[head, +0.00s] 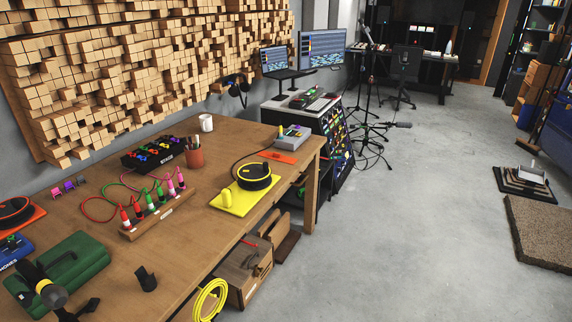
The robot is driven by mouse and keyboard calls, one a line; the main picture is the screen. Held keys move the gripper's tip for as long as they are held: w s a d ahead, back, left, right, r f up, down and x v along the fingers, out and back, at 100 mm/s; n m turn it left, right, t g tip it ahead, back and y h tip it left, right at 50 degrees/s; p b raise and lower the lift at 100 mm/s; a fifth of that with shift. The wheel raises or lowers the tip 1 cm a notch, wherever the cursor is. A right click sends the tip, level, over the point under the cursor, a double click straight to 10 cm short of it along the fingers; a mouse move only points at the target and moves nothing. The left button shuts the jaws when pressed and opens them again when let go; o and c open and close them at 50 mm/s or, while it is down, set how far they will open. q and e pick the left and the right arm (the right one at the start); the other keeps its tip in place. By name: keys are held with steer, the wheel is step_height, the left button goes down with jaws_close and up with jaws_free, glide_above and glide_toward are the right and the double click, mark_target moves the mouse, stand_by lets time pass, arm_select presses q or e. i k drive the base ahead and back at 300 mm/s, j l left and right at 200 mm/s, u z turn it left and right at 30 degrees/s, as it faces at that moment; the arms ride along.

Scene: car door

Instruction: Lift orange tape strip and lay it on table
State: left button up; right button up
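A flat orange strip (278,157) lies on the wooden table (215,245), near its far right end. It sits between a grey box and a yellow mat, and nothing covers it. It looks like the orange tape strip, with a small mark on its surface. Neither of my grippers can be made out in the head view, and nothing is touching the strip.
A yellow mat (236,203) with a coiled black cable (254,176) lies in front of the strip. A grey box (292,138) stands behind it. A wooden rack (158,219) of coloured plugs and a green case (75,262) are further left. Open floor (430,220) lies right.

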mark_target(276, 156)
steer(key=i+l+u, duration=0.1)
steer(key=i+u, duration=0.1)
steer(key=u, duration=0.4)
steer(key=i+l+u, duration=0.1)
steer(key=u, duration=0.4)
steer(key=i+l+u, duration=0.15)
steer(key=l+u, duration=0.15)
steer(key=i+l+u, duration=0.25)
steer(key=l, duration=0.15)
steer(key=l+u, duration=0.6)
steer(key=l, duration=0.15)
steer(key=l+u, duration=0.3)
steer(key=l, duration=2.9)
